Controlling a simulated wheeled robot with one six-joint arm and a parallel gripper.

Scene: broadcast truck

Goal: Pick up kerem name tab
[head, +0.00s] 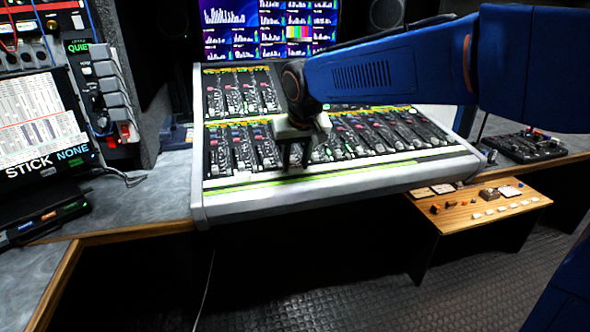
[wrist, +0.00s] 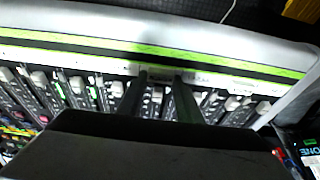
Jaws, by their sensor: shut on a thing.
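My gripper (head: 293,164) points down over the near edge of the mixing console, just above its pale front strip. In the wrist view my gripper (wrist: 161,78) has its two dark fingers close together, shut on a small pale tab (wrist: 160,74) at the fingertips. I take this as the kerem name tab; its lettering is too small to read. It is at or very near the pale label strip along the green line, and I cannot tell whether it touches it. In the head view the fingers hide the tab.
The mixing console (head: 335,180) has rows of faders and a green line along its front. A dark switch unit (head: 525,146) lies right. A rack with screens (head: 40,125) stands left. The grey desk (head: 150,205) has bare room.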

